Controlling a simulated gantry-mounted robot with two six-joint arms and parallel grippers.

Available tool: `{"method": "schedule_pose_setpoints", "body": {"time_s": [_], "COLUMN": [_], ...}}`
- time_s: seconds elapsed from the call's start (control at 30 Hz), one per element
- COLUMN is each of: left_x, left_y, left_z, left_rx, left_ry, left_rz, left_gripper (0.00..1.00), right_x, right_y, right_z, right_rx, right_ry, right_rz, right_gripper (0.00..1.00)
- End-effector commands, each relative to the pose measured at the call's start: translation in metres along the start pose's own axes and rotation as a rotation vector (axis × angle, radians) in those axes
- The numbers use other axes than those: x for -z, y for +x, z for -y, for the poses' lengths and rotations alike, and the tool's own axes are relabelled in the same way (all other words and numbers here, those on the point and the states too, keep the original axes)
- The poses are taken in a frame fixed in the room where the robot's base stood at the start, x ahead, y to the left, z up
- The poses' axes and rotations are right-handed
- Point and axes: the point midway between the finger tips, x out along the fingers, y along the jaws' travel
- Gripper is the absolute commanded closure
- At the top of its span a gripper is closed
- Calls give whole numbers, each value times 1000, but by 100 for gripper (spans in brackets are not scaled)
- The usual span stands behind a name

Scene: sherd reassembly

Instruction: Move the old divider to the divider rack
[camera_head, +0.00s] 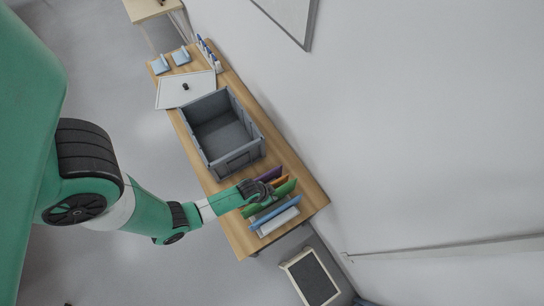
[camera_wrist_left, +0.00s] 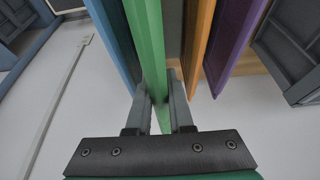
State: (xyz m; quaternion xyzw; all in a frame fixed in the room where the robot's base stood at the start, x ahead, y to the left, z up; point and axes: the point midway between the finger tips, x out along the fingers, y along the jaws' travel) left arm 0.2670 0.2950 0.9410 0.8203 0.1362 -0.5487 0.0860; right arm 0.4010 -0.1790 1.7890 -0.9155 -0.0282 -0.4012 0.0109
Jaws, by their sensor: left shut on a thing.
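My left gripper (camera_head: 262,191) is at the near end of the wooden table, over a row of upright coloured dividers. In the left wrist view the left gripper (camera_wrist_left: 160,92) is shut on a green divider (camera_wrist_left: 148,40), with one finger on each side. The green divider also shows in the head view (camera_head: 282,196). A blue divider (camera_wrist_left: 108,38) stands on one side of it. An orange divider (camera_wrist_left: 200,32) and a purple divider (camera_wrist_left: 236,40) stand on the other. The divider rack is mostly hidden by the dividers and gripper; a pale part (camera_head: 280,222) shows. My right gripper is out of view.
An empty grey crate (camera_head: 243,157) stands mid-table beside the dividers. Beyond it lie a white panel (camera_head: 185,91) with a dark knob, light blue pieces (camera_head: 181,56) and several small blue-and-white items (camera_head: 208,50). A wall borders the table's right side. A dark-topped box (camera_head: 312,278) is on the floor.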

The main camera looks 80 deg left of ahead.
Motion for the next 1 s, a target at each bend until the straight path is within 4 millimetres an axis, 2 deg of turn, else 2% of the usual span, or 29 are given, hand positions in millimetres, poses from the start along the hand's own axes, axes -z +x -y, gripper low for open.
{"method": "schedule_pose_setpoints", "body": {"time_s": [0.4,1.0], "left_x": [-6,-6], "left_y": [16,16], "left_z": [0,0], "left_rx": [0,0], "left_ry": [0,1], "left_rz": [-1,-1], "left_gripper": [100,100], "right_x": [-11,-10], "right_y": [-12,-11], "right_z": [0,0], "right_rx": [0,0], "right_ry": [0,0], "right_rz": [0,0], "right_gripper": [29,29]}}
